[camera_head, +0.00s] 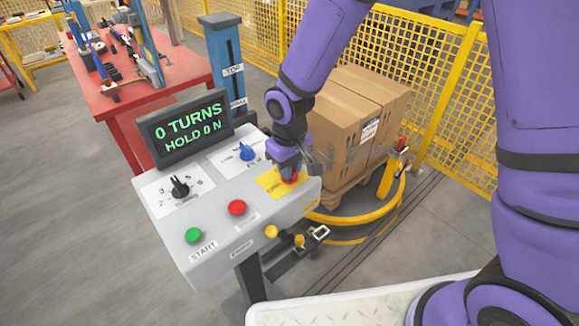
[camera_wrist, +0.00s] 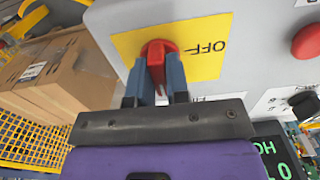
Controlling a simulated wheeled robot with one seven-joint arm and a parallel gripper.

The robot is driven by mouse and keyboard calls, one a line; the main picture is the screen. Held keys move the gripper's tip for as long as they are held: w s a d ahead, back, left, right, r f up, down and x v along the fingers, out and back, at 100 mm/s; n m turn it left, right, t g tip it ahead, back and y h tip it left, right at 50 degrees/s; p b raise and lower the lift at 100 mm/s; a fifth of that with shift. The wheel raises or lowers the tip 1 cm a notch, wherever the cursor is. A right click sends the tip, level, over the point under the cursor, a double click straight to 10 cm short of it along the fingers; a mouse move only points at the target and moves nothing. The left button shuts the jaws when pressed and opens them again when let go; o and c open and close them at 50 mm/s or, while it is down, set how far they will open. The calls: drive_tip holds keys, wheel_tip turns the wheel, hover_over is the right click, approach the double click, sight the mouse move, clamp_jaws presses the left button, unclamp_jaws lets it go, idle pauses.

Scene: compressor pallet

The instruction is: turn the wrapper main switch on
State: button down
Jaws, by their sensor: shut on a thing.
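The wrapper main switch is a red knob (camera_wrist: 157,52) on a yellow plate (camera_wrist: 203,38) on the grey control panel. The word OFF reads upside down beside it in the wrist view. In the head view the red knob (camera_head: 290,177) shows only in part under my gripper (camera_head: 287,170), at the panel's right side. In the wrist view my gripper (camera_wrist: 156,82) has its two blue-grey fingers on either side of the red knob, shut on it. The fingers hide part of the knob's lower end.
The panel (camera_head: 215,222) also has a black knob (camera_head: 180,187), a blue knob (camera_head: 247,152), a green button (camera_head: 194,235) and a red button (camera_head: 237,208). Its display (camera_head: 187,127) reads 0 TURNS, HOLD 0 N. Stacked cartons (camera_head: 345,125) and yellow fencing (camera_head: 450,95) stand behind.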

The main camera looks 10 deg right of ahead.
drive_tip(key=c, duration=1.1)
unclamp_jaws()
drive_tip(key=shift+r, duration=0.1)
wheel_tip(320, 180, up, 11)
drive_tip(key=shift+f, duration=0.2)
